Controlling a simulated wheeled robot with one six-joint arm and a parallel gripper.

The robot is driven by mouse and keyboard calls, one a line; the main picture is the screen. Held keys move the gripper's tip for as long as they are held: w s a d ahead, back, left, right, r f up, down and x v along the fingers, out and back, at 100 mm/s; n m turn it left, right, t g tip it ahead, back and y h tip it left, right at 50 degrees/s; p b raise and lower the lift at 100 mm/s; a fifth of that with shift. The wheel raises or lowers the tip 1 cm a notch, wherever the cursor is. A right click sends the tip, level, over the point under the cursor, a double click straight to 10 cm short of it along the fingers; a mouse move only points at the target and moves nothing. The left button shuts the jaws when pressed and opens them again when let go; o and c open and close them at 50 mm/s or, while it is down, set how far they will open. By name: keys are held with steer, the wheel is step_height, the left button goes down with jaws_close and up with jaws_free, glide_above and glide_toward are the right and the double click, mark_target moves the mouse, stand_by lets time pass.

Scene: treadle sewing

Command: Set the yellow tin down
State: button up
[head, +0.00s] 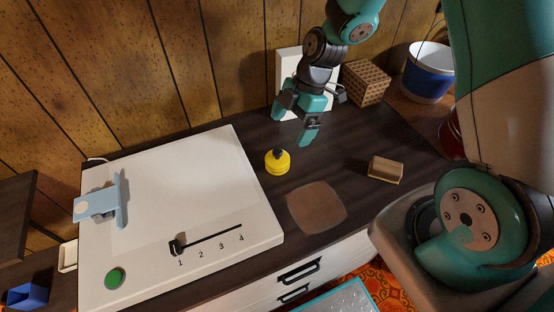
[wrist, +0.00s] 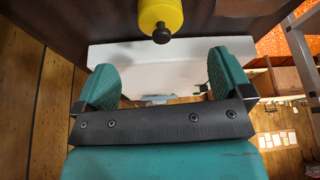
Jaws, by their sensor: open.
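The yellow tin (head: 277,163), small and round with a black knob on top, stands upright on the dark tabletop, just right of the white panel. It also shows at the top edge of the wrist view (wrist: 160,14), partly cut off. My gripper (head: 292,122) is open and empty, behind and slightly right of the tin in the head view, apart from it. In the wrist view, nothing is between its teal fingers (wrist: 164,70), and the tin is beyond them.
A flat brown patch (head: 317,206) and a tan block (head: 385,169) lie to the right. The large white panel (head: 190,190) carries a numbered slider, a green button (head: 115,278) and a light-blue part (head: 103,200). A woven box (head: 365,82) and blue-white bucket (head: 428,75) stand at back right.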

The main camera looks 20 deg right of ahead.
mark_target(281, 150)
steer(key=p+x, duration=0.1)
steer(key=x, duration=0.9)
steer(key=shift+d+f+p, duration=0.1)
steer(key=shift+f+p, duration=0.1)
steer(key=shift+p, duration=0.1)
steer(key=c, duration=1.1)
steer(key=shift+c, duration=0.2)
